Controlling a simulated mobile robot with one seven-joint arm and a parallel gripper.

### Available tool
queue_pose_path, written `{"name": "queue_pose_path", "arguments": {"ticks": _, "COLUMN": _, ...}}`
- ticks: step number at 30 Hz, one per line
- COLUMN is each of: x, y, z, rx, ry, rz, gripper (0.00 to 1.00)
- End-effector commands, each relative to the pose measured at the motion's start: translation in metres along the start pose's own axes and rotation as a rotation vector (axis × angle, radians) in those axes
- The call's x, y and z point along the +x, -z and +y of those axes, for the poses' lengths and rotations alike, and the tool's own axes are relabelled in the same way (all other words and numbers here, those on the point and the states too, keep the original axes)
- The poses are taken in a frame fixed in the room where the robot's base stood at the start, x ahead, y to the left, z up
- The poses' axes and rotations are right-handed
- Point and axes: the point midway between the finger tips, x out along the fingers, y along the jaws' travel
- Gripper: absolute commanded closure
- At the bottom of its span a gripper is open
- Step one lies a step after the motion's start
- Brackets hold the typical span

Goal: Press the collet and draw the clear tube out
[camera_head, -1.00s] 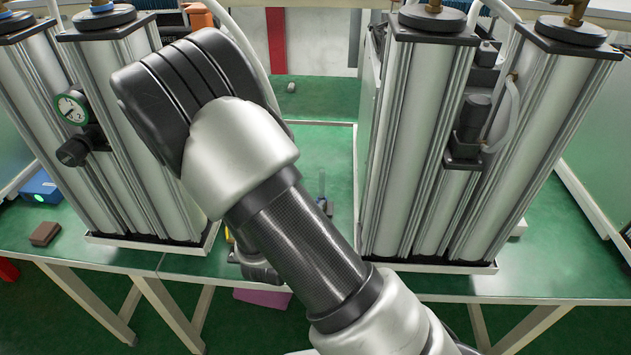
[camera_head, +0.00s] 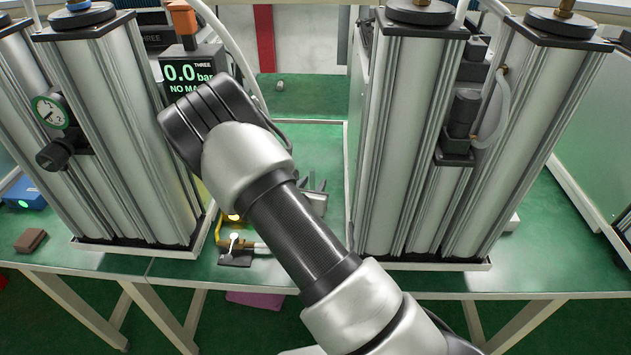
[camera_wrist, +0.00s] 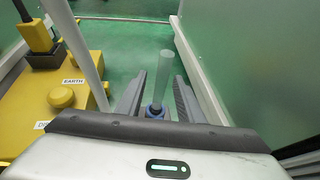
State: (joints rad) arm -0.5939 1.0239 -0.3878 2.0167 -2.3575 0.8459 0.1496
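In the wrist view my gripper (camera_wrist: 159,82) is open, with one dark finger on each side of a clear tube. The clear tube (camera_wrist: 164,68) stands up from a blue collet (camera_wrist: 153,111), leaning slightly right. The collet sits low between the fingers, with a gap visible on either side. The lower part of the fitting is hidden behind my gripper's body. In the head view my arm crosses the middle of the bench, and I cannot clearly make out the tube or collet there.
A yellow box (camera_wrist: 28,110) marked EARTH, with a round knob, is left of my gripper. Tall silver columns (camera_head: 120,140) stand on the left and more columns (camera_head: 400,150) on the right. A display (camera_head: 188,76) reads 0.0 bar.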

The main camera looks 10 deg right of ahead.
Motion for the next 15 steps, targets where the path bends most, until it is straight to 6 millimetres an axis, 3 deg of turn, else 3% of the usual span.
{"name": "queue_pose_path", "arguments": {"ticks": 6, "x": 0.027, "y": 0.0, "z": -0.001, "rx": 0.001, "ry": 0.001, "rz": 0.0, "gripper": 0.66}}
{"name": "queue_pose_path", "arguments": {"ticks": 15, "x": 0.035, "y": -0.001, "z": 0.0, "rx": 0.001, "ry": 0.0, "rz": -0.001, "gripper": 0.66}}
